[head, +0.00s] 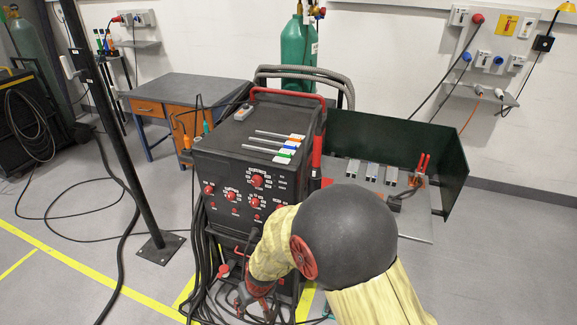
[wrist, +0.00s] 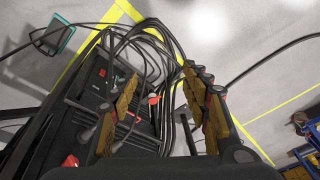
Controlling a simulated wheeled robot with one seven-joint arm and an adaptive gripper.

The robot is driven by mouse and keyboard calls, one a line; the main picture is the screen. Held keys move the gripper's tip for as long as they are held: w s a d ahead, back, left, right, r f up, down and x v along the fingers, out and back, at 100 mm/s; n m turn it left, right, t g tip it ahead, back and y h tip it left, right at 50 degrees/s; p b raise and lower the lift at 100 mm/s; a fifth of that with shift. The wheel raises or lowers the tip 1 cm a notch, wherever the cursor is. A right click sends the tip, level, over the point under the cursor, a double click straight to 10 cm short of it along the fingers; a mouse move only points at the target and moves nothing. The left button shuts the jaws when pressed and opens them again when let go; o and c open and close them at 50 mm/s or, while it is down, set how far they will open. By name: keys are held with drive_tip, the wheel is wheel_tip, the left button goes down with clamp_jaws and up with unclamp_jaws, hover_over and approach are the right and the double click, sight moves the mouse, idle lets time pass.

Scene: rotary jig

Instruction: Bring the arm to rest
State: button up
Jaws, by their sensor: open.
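My gripper (head: 252,299) hangs low in front of the black welding machine (head: 225,165), close to its lower front and the cables there. In the head view the fingers are small and partly hidden. In the wrist view my gripper (wrist: 160,80) is open, with its two yellow-brown padded fingers well apart and nothing held between them. The machine's dark front (wrist: 110,75) with red parts lies behind the left finger. My bent arm, in a yellow sleeve with a black ball joint, covers part of the machine's right side in the head view.
Black cables (head: 215,285) bunch around the machine's foot, and cables (wrist: 150,40) show beyond the fingers. A green-walled welding bench (head: 385,140) stands right, a desk (head: 185,90) behind left, and a black post (head: 110,130) left. Grey floor lies open at left.

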drive_tip(key=s+d+r+m+t, duration=0.1)
drive_tip(key=s+d+r+m, duration=0.1)
drive_tip(key=s+d+r, duration=0.4)
drive_tip(key=s+d+r+m+t+h, duration=0.1)
drive_tip(key=s+d+r, duration=0.5)
drive_tip(key=d+r, duration=0.8)
drive_tip(key=s+d+r+m+t+h, duration=0.1)
drive_tip(key=s+d+r+m, duration=0.2)
drive_tip(key=s+d+r, duration=0.3)
drive_tip(key=d+r, duration=0.4)
drive_tip(key=r, duration=0.4)
drive_tip(key=shift+s+d+t, duration=0.15)
drive_tip(key=shift+d+t, duration=0.15)
drive_tip(key=shift+t, duration=0.1)
drive_tip(key=shift+s, duration=0.1)
drive_tip(key=shift+c, duration=1.2)
